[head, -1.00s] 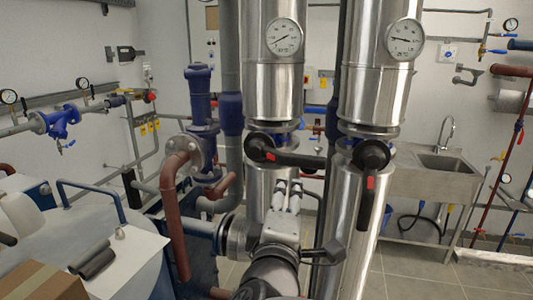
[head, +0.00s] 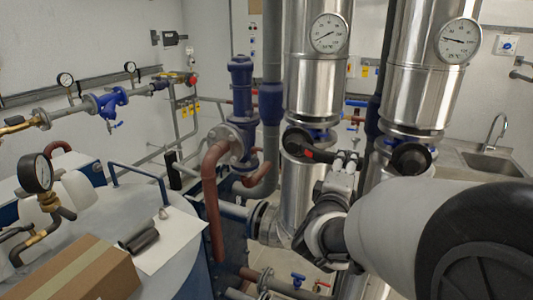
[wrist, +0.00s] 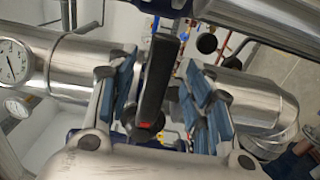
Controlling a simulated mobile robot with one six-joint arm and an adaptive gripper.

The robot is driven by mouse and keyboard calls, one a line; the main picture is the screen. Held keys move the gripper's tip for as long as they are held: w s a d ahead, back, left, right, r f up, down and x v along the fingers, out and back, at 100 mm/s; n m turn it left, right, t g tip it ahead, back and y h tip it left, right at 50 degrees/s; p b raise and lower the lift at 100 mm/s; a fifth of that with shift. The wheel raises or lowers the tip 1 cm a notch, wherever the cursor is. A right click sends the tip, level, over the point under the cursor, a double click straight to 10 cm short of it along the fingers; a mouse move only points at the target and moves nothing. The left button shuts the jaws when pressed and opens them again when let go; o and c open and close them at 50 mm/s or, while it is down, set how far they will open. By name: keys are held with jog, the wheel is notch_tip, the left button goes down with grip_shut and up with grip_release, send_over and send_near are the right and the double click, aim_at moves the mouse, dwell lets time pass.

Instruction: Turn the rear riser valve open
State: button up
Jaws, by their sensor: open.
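Two steel-clad risers stand side by side in the head view, each with a black-handled valve. The left riser's valve lever (head: 312,154) has a red mark and points right from its hub. My gripper (head: 345,163) is at this lever's outer end. In the wrist view the black lever (wrist: 157,82) lies between the two blue-padded fingers of my open gripper (wrist: 165,95), with gaps to the pads. The right riser's valve (head: 410,158) shows only its hub; my arm hides its lever. I cannot tell from the pictures which riser is called rear.
Round gauges (head: 329,34) sit on both risers above the valves. A blue valve body (head: 241,110) and a red-brown pipe (head: 211,200) stand left of the left riser. A cardboard box (head: 80,270) is at bottom left. A sink (head: 492,164) is behind at right.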

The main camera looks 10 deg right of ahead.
jog(key=shift+x, duration=1.95)
jog(key=shift+c, duration=0.3)
grip_shut()
